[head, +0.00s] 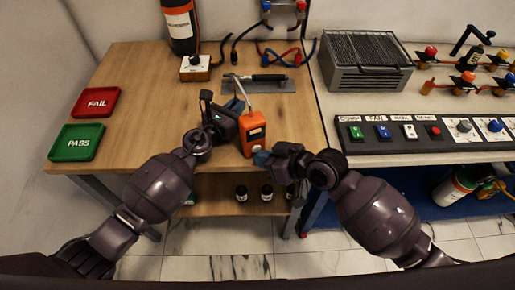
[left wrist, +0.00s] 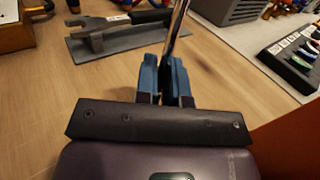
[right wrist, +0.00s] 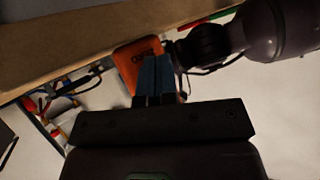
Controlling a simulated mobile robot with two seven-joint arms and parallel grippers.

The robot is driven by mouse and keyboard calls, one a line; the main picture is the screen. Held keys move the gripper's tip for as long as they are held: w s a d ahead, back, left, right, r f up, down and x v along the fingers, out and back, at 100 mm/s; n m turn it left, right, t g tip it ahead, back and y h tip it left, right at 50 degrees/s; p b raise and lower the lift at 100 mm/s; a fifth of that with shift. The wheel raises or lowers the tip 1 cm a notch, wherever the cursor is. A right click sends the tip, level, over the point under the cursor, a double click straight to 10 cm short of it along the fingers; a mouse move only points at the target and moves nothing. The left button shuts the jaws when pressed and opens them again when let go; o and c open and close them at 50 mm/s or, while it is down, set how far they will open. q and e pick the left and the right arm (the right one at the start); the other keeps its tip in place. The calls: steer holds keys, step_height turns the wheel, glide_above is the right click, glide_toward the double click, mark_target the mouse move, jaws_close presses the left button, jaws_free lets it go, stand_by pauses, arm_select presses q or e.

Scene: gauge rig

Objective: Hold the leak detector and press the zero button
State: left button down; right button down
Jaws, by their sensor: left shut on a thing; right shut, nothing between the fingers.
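The orange leak detector (head: 252,132) is held up near the wooden table's front edge, with a thin metal probe rising from its top. My left gripper (head: 238,104) is shut on the detector's metal stem (left wrist: 176,32), which shows between the blue fingers in the left wrist view. My right gripper (head: 262,158) is shut and empty, its blue fingertips close to the lower part of the detector. In the right wrist view the detector's orange face (right wrist: 136,62) with dark lettering lies just beyond the fingertips. They hide the zero button, and I cannot tell if they touch it.
A grey plate with a black-handled tool (head: 268,78) lies behind the detector. Red FAIL (head: 97,102) and green PASS (head: 77,142) trays sit at left. A switch panel (head: 420,133) and grey grille box (head: 366,62) stand on the right bench. Bottles (head: 266,193) stand on the shelf below.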

steer(key=shift+w, duration=0.2)
steer(key=shift+s, duration=0.1)
stand_by(0.4)
steer(key=shift+s+d, duration=0.25)
steer(key=shift+s, duration=0.45)
steer(key=s, duration=0.1)
steer(key=s+d, duration=0.1)
steer(key=s, duration=0.2)
steer(key=shift+s+d, duration=0.35)
steer(key=shift+d, duration=0.05)
stand_by(0.5)
arm_select(q)
steer(key=c, duration=1.1)
jaws_free()
